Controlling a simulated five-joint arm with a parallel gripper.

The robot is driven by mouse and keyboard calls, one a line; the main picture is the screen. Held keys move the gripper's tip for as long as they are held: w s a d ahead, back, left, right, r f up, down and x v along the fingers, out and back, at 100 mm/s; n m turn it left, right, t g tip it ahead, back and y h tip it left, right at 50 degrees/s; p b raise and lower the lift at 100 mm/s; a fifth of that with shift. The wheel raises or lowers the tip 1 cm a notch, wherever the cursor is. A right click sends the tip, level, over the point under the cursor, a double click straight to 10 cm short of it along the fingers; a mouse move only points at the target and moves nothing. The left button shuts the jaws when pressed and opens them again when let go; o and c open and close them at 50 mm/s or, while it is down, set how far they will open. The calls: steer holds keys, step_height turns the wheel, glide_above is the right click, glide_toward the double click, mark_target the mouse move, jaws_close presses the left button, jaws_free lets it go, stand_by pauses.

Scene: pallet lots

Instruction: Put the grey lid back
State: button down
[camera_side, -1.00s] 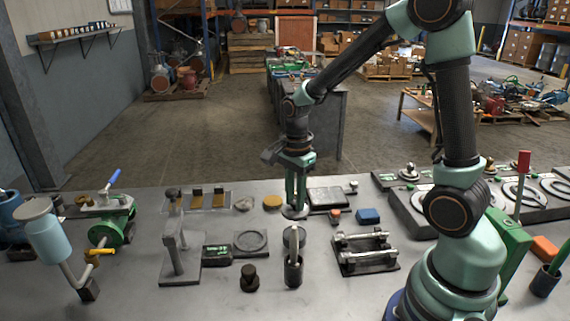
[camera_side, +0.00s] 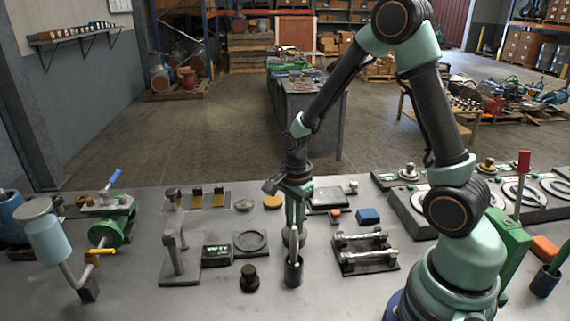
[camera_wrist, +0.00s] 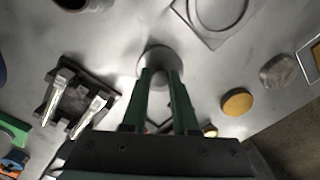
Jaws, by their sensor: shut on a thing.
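The grey lid (camera_wrist: 152,62) is a round, pale grey disc, seen in the wrist view at the fingertips of my gripper (camera_wrist: 160,74). My gripper is shut on it. In the side view my gripper (camera_side: 296,222) points straight down, behind a dark cup (camera_side: 293,274) with a pale handle standing in it. The handle hides part of the fingertips and the lid. I cannot tell whether the lid touches the table.
A square plate with a raised ring (camera_side: 251,243) lies to the left, and a dark fixture with two metal rods (camera_side: 366,252) to the right. A yellow disc (camera_side: 272,202), a blue block (camera_side: 368,216) and a black knob (camera_side: 249,280) are near.

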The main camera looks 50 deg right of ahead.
steer(key=c, duration=0.7)
jaws_free()
step_height(320, 180, up, 12)
steer(key=f, duration=0.1)
steer(key=shift+s+a+r+n+t, duration=1.05)
steer(key=shift+r+n, duration=0.65)
steer(key=shift+n, duration=1.6)
steer(key=shift+s+a+r+n+t, duration=0.8)
steer(key=shift+s+r+n, duration=0.65)
steer(key=shift+n, duration=1.85)
steer(key=shift+s+a+r+n+t, duration=0.95)
steer(key=shift+r+n, duration=0.95)
steer(key=shift+n, duration=1.4)
